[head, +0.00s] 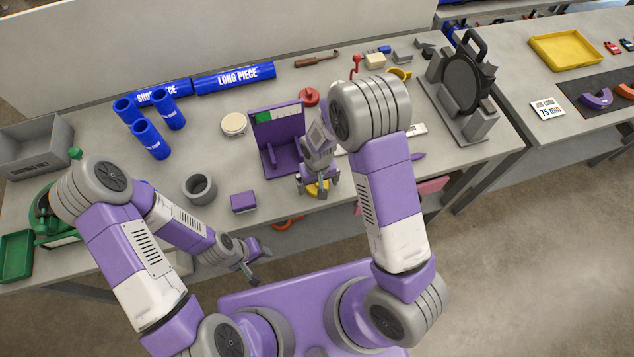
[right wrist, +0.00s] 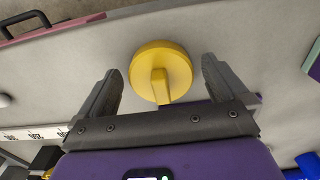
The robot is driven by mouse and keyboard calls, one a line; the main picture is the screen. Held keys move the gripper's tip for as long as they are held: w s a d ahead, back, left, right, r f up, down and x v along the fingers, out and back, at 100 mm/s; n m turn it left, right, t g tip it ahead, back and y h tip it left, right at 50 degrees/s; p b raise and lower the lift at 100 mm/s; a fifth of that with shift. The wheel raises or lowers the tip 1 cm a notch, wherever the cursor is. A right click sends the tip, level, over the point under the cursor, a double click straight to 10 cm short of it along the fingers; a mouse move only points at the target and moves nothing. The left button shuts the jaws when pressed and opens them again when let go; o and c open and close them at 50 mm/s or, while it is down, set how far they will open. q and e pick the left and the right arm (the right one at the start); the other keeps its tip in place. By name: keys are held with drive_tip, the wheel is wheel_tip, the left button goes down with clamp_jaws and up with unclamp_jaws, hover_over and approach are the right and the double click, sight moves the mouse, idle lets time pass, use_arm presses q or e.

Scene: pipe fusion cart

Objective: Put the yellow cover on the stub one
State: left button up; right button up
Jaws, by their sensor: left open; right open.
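The yellow cover (right wrist: 160,62), a round disc with a raised grip bar, lies on the bench between the open fingers of my right gripper (right wrist: 160,68). There are visible gaps on both sides of it. In the head view my right gripper (head: 317,182) hides most of the cover. Several short blue pipe pieces (head: 151,142) stand at the bench's left; their small labels are unreadable, so I cannot tell which is stub one. My left gripper (head: 254,268) is open and empty, low at the bench's front edge.
A purple stand (head: 282,158) is just left of my right gripper. Long blue pipes (head: 234,78) and a red cover (head: 309,97) are behind. A black round heater (head: 466,82) stands right.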

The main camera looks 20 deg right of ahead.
drive_tip(key=shift+c, duration=0.5)
drive_tip(key=c, duration=0.8)
